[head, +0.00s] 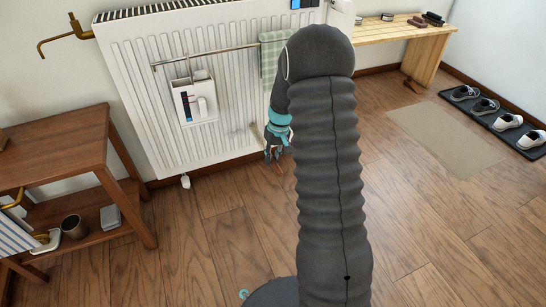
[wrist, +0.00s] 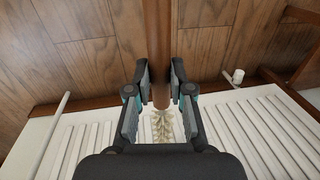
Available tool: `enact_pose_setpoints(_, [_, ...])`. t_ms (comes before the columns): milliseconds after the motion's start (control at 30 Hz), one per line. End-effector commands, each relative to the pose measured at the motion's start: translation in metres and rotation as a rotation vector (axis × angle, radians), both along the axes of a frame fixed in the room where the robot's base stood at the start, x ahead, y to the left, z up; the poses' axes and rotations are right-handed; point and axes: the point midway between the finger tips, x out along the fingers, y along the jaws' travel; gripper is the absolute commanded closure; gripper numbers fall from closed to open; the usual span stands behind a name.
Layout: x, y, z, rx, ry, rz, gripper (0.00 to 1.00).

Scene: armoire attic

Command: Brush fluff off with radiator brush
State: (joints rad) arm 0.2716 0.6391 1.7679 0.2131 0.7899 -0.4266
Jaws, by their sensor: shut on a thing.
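The radiator brush shows in the wrist view as a brown wooden handle (wrist: 157,45) with pale bristles (wrist: 163,126) at its lower end. My gripper (wrist: 160,82) is shut on the handle just above the bristles, one finger on each side. The bristles lie over the white ribbed radiator (wrist: 85,135) in the picture; I cannot tell whether they touch it. In the head view the radiator (head: 130,75) stands against the wall, and my gripper (head: 274,150) is low by its right part, partly hidden by my arm. I cannot make out any fluff.
A rail on the radiator carries a white caddy (head: 197,98) and a green checked towel (head: 272,62). A brown wooden table (head: 60,145) stands at left. A wooden bench (head: 428,52), a mat (head: 445,135) and a shoe tray (head: 505,118) are at right. Floor between is clear.

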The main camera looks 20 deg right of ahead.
Motion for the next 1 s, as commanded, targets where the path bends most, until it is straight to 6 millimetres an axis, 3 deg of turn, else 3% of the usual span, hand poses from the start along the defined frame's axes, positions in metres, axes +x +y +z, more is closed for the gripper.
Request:
enact_pose_setpoints(300, [0.001,0.026,0.0,0.0,-0.003,0.004,1.0])
enact_pose_setpoints(633, [0.002,0.038,0.001,-0.001,-0.005,0.003,1.0])
enact_pose_setpoints(1000, [0.001,0.065,0.001,-0.001,-0.005,0.002,1.0])
